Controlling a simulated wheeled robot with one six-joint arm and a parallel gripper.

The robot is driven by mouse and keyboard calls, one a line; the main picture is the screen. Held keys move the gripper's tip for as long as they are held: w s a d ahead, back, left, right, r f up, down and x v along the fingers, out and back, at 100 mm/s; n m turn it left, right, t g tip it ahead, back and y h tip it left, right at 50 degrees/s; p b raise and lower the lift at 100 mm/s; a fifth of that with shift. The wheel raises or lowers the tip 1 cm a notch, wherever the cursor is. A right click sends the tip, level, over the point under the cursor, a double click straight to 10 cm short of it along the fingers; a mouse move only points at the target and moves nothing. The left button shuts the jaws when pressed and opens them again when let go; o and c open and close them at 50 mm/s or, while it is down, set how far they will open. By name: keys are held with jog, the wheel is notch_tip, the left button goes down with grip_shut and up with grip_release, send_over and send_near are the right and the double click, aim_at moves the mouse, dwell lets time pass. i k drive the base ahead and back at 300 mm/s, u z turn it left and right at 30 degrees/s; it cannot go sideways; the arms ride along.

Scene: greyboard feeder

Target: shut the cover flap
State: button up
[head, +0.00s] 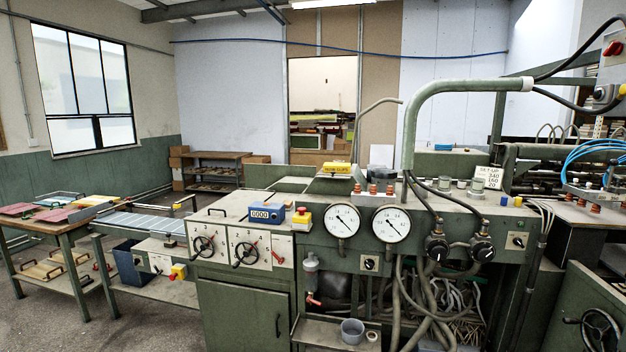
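The green machine (245,300) stands in the middle of the head view. Two green panels rise behind its left top, a front one (278,185) and a paler one behind it (290,171); I cannot tell whether either is the cover flap. A flat top plate with a small dark handle (209,211) lies at the machine's left end and looks level. My gripper is not in view.
Dials (343,221), handwheels (204,247), a blue counter box (266,213) and a red-and-yellow button (302,218) crowd the front. A thick green pipe (412,125) arches over the right. A table (62,235) stands left. Floor (130,318) is clear at front left.

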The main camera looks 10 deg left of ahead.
aim_at(333, 173)
jog(key=u, duration=0.75)
jog(key=i, duration=0.6)
jog(key=z, duration=0.45)
